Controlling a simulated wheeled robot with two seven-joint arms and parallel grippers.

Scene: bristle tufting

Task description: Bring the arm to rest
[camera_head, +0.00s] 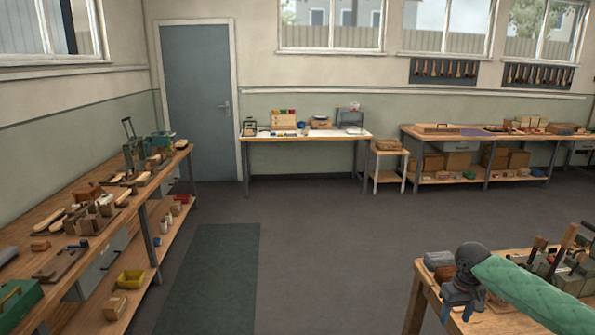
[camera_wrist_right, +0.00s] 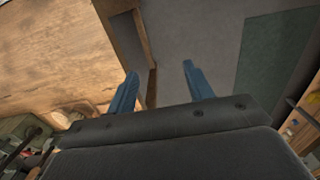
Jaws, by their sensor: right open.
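My right arm comes in from the right in a green quilted sleeve (camera_head: 530,293), with a dark wrist. My right gripper (camera_head: 458,312) points down at the near left corner of the workbench (camera_head: 490,323) at lower right. In the right wrist view, its two blue fingers (camera_wrist_right: 158,70) stand wide apart with nothing between them. The wooden bench top (camera_wrist_right: 50,50) shows beside them, with grey floor beyond its edge. My left gripper does not show.
Several boxes and tools (camera_head: 565,265) crowd the bench behind my right arm. A long bench (camera_head: 140,200) with brushes and blocks runs along the left wall. A white-topped table (camera_head: 270,137) stands at the back. The grey floor (camera_head: 320,250) between is clear, with a dark green mat (camera_head: 210,280).

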